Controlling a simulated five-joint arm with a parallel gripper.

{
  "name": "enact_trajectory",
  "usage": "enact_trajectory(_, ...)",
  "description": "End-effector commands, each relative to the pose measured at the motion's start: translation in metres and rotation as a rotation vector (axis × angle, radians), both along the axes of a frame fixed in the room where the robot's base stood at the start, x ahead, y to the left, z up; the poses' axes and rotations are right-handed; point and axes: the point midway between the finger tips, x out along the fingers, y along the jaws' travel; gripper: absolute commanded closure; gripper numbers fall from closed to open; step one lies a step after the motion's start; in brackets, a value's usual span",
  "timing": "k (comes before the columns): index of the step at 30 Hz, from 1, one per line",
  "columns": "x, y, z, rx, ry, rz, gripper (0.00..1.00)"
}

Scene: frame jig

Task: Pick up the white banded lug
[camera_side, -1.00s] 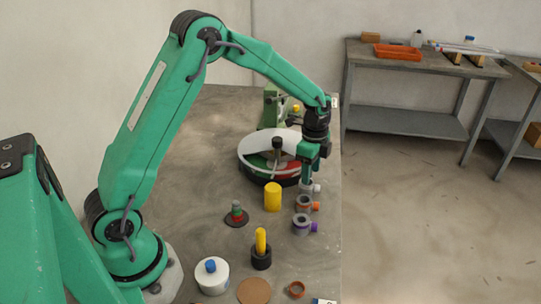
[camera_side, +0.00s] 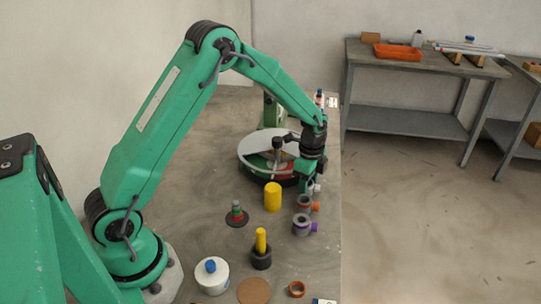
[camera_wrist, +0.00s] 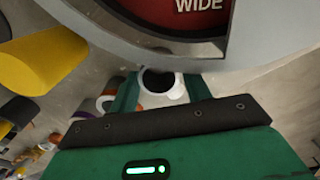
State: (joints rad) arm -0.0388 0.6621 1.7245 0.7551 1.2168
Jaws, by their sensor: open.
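The white banded lug (camera_wrist: 177,94) is a short ring with a dark bore, seen in the wrist view just under the turntable's rim. In the side view the white lug (camera_side: 317,187) is mostly hidden by my gripper (camera_side: 308,186). In the wrist view my gripper (camera_wrist: 161,92) is open, with one green finger on each side of the lug. I cannot tell whether either finger touches it.
An orange-banded lug (camera_side: 304,203) and a purple-banded lug (camera_side: 301,226) stand in a row nearer the side camera. A round turntable with a pale lid (camera_side: 257,147) is close on the left. A yellow cylinder (camera_side: 272,197) stands nearby. The table's edge is close on the right.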

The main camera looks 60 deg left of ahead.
Motion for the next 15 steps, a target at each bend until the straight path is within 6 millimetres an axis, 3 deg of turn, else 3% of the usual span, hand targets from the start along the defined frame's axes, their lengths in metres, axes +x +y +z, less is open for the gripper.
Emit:
enact_trajectory(4, 0.0000, 0.0000, 0.0003, 0.000, 0.000, 0.000, 0.52)
enact_trajectory(9, 0.0001, -0.0001, 0.0004, 0.000, 0.000, 0.000, 0.86)
enact_trajectory(15, 0.0002, 0.0000, 0.0005, 0.000, -0.001, 0.000, 0.87)
